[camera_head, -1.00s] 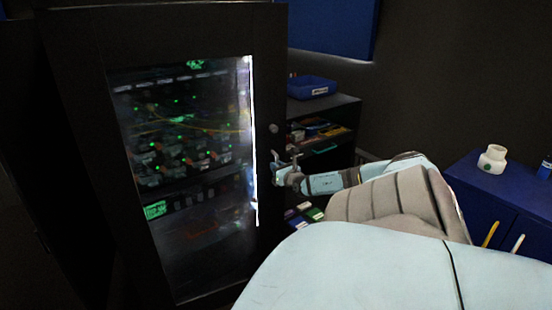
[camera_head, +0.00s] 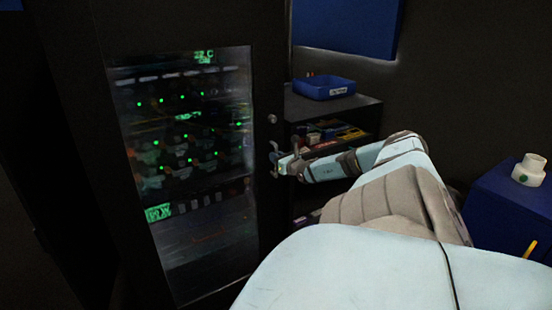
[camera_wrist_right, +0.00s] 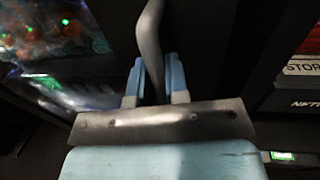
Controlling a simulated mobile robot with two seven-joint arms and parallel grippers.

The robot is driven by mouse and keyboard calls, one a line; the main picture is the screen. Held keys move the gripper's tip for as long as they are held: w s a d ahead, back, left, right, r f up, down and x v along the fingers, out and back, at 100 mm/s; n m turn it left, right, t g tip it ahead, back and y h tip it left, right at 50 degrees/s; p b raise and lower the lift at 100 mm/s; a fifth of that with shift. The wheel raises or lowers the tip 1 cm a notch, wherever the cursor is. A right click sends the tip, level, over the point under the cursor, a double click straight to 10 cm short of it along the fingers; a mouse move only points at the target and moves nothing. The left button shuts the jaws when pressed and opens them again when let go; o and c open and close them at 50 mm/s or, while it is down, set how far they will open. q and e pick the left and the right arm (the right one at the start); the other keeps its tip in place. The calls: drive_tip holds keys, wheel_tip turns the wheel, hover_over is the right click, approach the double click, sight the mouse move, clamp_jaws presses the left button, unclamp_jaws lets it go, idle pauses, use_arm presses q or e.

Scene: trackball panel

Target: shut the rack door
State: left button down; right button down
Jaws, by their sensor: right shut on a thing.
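The rack door (camera_head: 268,82) is a dark frame around a glass pane (camera_head: 215,225), with green lights showing behind it. Its grey handle (camera_head: 274,153) is on the right stile. My right gripper (camera_head: 280,163) is at this handle. In the right wrist view the handle (camera_wrist_right: 150,45) runs between the two blue fingers of the gripper (camera_wrist_right: 155,82), which is shut on it. I cannot tell from these views whether a gap is left between door and rack. My left gripper is out of view.
A dark shelf unit (camera_head: 368,105) with a blue bin (camera_head: 324,88) on top stands right of the rack. A blue cabinet (camera_head: 505,215) with a white jar (camera_head: 529,170) is at far right. My right arm spans the space between.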

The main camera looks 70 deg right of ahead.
drive_tip(key=shift+w+d+r, duration=0.25)
drive_tip(key=shift+r, duration=0.15)
